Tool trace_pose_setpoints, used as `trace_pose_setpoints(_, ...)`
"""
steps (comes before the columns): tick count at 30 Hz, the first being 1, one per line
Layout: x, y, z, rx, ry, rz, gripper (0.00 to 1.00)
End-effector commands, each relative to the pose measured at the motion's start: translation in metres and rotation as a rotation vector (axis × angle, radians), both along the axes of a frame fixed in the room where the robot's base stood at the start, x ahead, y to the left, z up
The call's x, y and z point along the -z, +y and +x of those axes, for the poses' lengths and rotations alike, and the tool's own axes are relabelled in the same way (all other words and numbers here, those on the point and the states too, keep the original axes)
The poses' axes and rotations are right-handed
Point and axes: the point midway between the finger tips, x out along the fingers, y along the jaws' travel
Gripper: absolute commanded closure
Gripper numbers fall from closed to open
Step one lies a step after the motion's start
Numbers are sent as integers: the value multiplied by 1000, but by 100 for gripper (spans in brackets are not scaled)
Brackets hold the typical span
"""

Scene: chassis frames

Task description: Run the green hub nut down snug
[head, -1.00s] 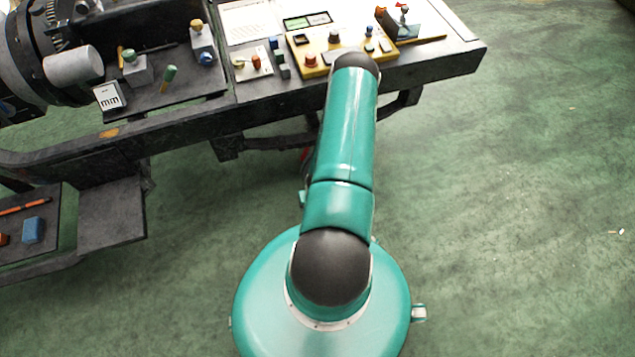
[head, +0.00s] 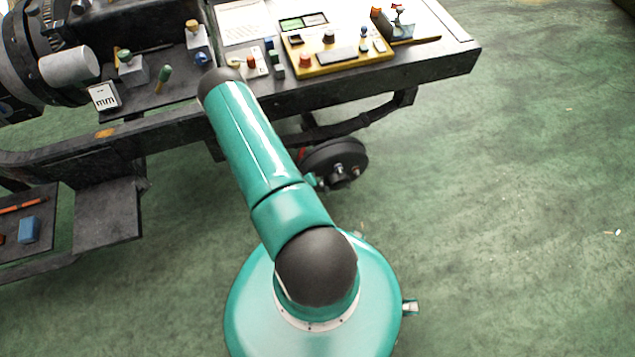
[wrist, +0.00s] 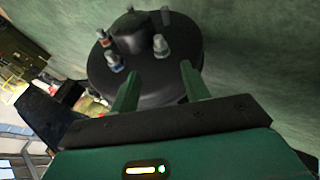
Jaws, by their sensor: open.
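A round dark hub (head: 322,160) with several studs shows below the bench edge in the head view. The fingertips overlap the hub's near edge in the picture; I cannot tell the gap.
A lower shelf with a blue block (head: 29,229) is at left. The green floor at right is mostly clear.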

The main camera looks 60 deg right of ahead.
Motion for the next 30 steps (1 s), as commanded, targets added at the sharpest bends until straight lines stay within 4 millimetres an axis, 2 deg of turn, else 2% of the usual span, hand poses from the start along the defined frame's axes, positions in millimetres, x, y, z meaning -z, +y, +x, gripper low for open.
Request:
trace_pose_setpoints(6, 37, -27, -4, 2, -1, 2, 54)
trace_pose_setpoints(13, 68, -50, -5, -1, 0, 2, 54)
trace_pose_setpoints(18, 79, -58, -5, -5, 0, 3, 54)
trace_pose_setpoints(26, 81, -59, -5, -5, 0, 3, 54)
trace_pose_setpoints(27, 81, -59, -5, -5, 0, 3, 56)
trace_pose_setpoints(30, 80, -59, -5, -5, 0, 3, 75)
